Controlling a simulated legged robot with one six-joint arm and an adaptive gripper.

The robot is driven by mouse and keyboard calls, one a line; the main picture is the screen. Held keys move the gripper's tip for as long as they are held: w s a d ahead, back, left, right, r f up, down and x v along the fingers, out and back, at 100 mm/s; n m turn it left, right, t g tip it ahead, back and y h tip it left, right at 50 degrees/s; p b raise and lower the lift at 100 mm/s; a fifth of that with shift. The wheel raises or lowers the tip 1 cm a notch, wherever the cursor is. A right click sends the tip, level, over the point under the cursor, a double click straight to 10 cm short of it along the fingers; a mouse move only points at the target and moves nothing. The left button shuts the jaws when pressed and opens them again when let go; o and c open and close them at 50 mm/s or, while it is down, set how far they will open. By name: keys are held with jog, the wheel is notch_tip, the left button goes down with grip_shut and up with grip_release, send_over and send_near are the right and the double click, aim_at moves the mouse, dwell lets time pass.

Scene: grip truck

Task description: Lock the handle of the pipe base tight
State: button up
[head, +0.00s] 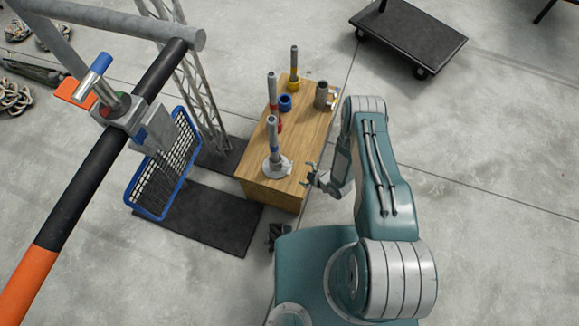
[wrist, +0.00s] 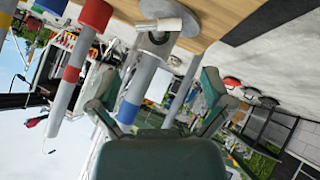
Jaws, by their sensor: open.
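The pipe base (head: 277,167) is a pale grey disc on the near end of the wooden box top, with an upright grey pipe (head: 272,135) banded in blue. In the wrist view, which is turned nearly upside down, the base (wrist: 163,9) is at the top and the blue-banded pipe (wrist: 139,90) hangs down. A pale stubby handle (wrist: 172,24) sticks out from the collar at the base. My gripper (head: 311,174) is open and empty, just right of the base. In the wrist view its two fingers (wrist: 157,74) are spread below the handle, apart from it.
On the wooden box (head: 315,125) stand a red-based pipe (head: 272,92), a yellow-based pipe (head: 294,66), a blue ring (head: 285,102) and a grey cylinder (head: 321,95). A large clamp (head: 124,115) on a black-orange bar is at left. A flat cart (head: 408,38) is at back right.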

aim_at(291, 167)
jog(key=x, duration=1)
jog(key=shift+w+f, duration=0.2)
jog(key=shift+w, duration=0.05)
jog(key=shift+c, duration=0.3)
jog(key=c, duration=0.8)
